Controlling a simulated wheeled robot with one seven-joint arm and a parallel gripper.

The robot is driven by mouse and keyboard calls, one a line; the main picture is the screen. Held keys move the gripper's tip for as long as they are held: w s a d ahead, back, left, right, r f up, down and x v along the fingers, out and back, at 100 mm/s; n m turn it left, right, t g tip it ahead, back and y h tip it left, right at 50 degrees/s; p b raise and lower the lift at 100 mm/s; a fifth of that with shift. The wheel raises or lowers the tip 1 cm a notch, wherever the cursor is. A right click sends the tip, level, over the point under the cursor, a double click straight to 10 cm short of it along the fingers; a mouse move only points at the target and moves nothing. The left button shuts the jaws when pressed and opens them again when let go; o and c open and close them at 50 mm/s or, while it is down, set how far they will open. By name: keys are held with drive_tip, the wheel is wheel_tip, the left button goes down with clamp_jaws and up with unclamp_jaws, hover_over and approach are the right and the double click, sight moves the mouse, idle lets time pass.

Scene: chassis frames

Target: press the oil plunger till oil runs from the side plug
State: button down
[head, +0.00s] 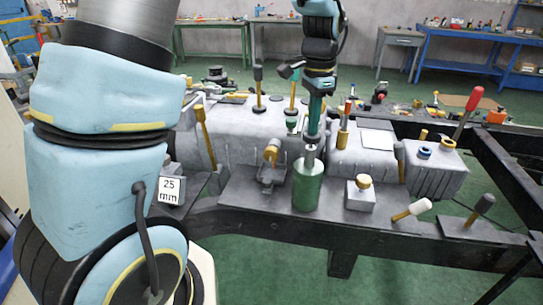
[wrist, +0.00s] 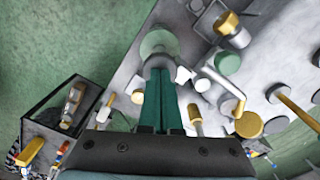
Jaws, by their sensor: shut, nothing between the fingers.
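A green cylinder (head: 308,187) stands upright on the dark plate, with a narrow grey plunger (head: 310,156) rising from its top. In the wrist view the round top of this cylinder (wrist: 157,40) shows just beyond the fingertips. My gripper (head: 312,143) points down directly over the plunger, its fingers together and empty. The fingertips (wrist: 158,66) look at or very near the plunger head; I cannot tell whether they touch. A side plug cannot be made out on the cylinder.
A small grey block with a yellow knob (head: 361,192) stands right of the cylinder, and a yellow-ended fitting (head: 271,154) stands left. A red-handled lever (head: 468,112) rises at the right. A grey housing (head: 240,128) with several upright handles lies behind.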

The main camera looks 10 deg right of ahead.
wheel_tip(320, 180, up, 8)
drive_tip(key=p, duration=0.6)
drive_tip(key=shift+f, duration=0.25)
idle(0.9)
drive_tip(key=s+a+f+n, duration=0.1)
drive_tip(key=s+a+n, duration=0.1)
drive_tip(key=a+n, duration=0.6)
drive_tip(key=s+a+f+n+t, duration=0.1)
drive_tip(key=a+n, duration=0.7)
drive_tip(key=a, duration=1.4)
drive_tip(key=shift+s+f+t, duration=0.3)
drive_tip(key=shift+s+f, duration=0.2)
drive_tip(key=shift+f, duration=0.25)
drive_tip(key=shift+a, duration=0.1)
idle(2.0)
